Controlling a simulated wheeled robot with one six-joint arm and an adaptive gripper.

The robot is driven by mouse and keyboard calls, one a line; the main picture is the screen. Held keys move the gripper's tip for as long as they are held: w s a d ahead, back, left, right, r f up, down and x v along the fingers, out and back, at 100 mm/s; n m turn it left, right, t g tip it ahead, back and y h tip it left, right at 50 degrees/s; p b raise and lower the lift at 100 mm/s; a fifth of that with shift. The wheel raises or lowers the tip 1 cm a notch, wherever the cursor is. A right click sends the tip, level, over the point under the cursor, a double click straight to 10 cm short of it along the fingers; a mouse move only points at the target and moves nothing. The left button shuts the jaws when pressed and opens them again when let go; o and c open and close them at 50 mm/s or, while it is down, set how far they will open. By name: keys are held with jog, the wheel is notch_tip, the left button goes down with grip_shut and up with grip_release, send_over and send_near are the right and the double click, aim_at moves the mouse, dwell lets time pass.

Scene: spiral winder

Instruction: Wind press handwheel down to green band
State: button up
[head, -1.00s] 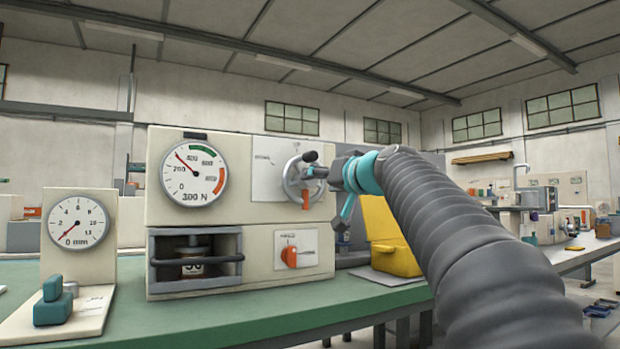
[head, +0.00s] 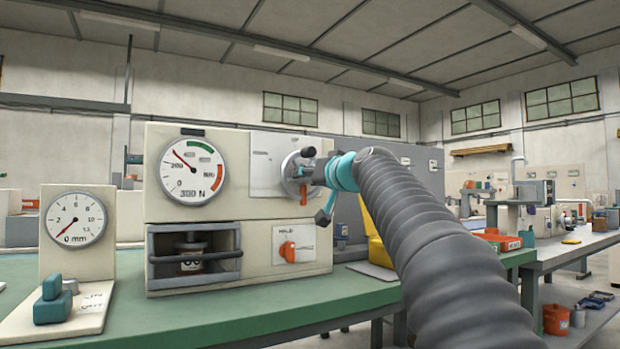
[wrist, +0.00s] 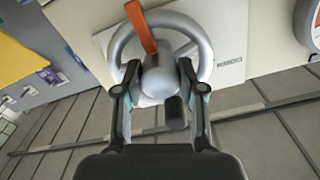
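The grey handwheel (head: 287,170) is on the front of the cream press (head: 165,222), with a black knob (head: 308,152) at its upper side and an orange lever (head: 303,190) below. My gripper (head: 314,184) is at the wheel's right side. In the wrist view my gripper (wrist: 160,72) has its fingers apart on either side of the grey hub (wrist: 158,84); contact cannot be told. The black knob also shows there (wrist: 176,114), beside the right finger. The force dial (head: 193,170) has its red needle pointing upper left, left of the green band (head: 201,147).
A dial on a stand (head: 75,219) is at the left of the green bench (head: 230,308). An orange switch (head: 287,251) sits below the wheel. A yellow thing (head: 374,240) is right of the press, partly behind my arm. A grey side bench stands at far right.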

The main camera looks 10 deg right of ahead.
jog(key=shift+m, duration=0.3)
jog(key=m+p, duration=0.1)
jog(key=m, duration=0.2)
jog(key=shift+a, duration=0.1)
jog(key=shift+m+p, duration=0.45)
jog(key=shift+m, duration=0.55)
jog(key=o, duration=1.2)
jog(key=shift+a, duration=0.15)
jog(key=shift+c, duration=0.2)
